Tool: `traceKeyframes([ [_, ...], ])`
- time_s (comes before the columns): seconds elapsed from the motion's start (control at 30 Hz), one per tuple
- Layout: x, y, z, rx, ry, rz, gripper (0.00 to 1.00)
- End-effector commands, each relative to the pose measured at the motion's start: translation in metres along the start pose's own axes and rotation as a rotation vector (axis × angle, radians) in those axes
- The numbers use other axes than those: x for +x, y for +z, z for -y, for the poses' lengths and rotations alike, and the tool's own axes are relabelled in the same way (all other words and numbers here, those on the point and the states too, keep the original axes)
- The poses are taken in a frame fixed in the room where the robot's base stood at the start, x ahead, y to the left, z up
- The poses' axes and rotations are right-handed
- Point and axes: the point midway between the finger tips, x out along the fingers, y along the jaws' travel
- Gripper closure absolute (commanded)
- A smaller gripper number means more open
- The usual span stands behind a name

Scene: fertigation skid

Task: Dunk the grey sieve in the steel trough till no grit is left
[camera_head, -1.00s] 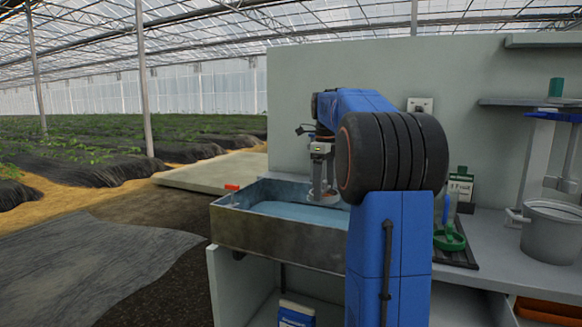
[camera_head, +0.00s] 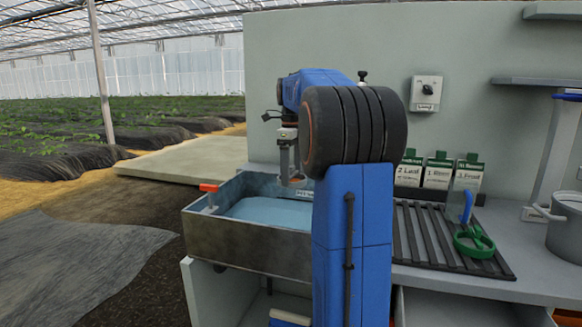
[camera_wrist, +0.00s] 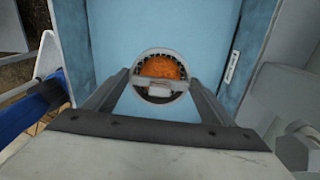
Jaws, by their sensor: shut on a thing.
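The steel trough (camera_head: 240,243) stands on the bench at the left, with blue water (camera_head: 268,212) in it. My gripper (camera_head: 289,163) is over the back right part of the trough, pointing down. Orange-brown grit (camera_wrist: 160,69) shows inside the sieve, framed by a dark mesh. Blue water surrounds the sieve in that view. The sieve's height above the water is hard to judge. In the head view the sieve is small and partly hidden by my arm.
A red-handled fitting (camera_head: 209,187) sits on the trough's left rim. Right of my arm are a dark slatted rack (camera_head: 420,235), a green ring-shaped tool (camera_head: 474,243) and several labelled packs (camera_head: 438,172). A grey pot (camera_head: 568,228) stands at the right edge. A dial box (camera_head: 426,93) hangs on the wall.

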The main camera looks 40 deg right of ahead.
Motion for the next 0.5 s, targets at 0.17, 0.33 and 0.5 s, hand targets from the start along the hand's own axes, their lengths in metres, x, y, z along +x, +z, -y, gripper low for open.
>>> traceKeyframes([
  [0.17, 0.015, 0.0, 0.0, 0.0, 0.001, 0.0, 0.45],
  [0.33, 0.029, 0.0, 0.0, 0.0, 0.0, 0.0, 0.45],
  [0.5, 0.042, 0.0, 0.0, 0.0, 0.0, 0.0, 0.45],
])
